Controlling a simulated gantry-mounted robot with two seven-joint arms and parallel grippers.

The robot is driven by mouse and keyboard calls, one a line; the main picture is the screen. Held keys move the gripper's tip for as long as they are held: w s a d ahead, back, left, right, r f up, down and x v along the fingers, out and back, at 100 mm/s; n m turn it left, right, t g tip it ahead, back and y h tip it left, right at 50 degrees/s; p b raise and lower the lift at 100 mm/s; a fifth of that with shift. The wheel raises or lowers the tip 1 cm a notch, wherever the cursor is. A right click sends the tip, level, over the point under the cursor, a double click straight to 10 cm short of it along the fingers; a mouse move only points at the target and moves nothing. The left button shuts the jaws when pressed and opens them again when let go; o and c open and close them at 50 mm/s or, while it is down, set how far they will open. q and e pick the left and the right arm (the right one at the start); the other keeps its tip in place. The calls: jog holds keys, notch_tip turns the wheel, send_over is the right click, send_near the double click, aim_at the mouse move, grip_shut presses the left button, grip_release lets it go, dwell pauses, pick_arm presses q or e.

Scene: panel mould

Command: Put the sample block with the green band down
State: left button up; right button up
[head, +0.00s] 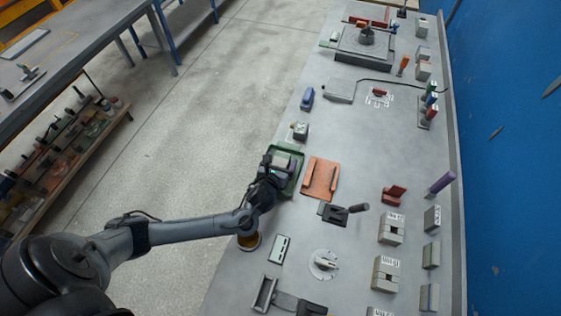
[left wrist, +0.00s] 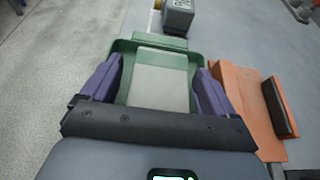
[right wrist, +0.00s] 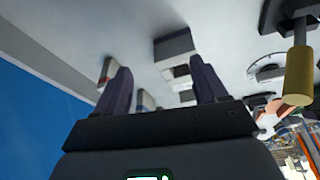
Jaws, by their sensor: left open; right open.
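A green tray (head: 298,182) lies on the bench's left edge, and a pale grey block (left wrist: 160,80) sits inside it. My left gripper (head: 273,168) is over the tray. In the left wrist view its purple fingers (left wrist: 158,70) are open on either side of the block, with gaps showing. My right gripper (right wrist: 160,70) is open and empty in the right wrist view, outside the head view.
An orange tray-like fixture (head: 320,178) lies just right of the green tray. A small dark-and-grey box (head: 299,131) stands beyond it. A black clamp with a handle (head: 341,213) is nearer. Slotted grey blocks (head: 391,229) line the right side. The bench middle has clear room.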

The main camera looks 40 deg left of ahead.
pick_arm(q)
jog(key=shift+r, duration=0.1)
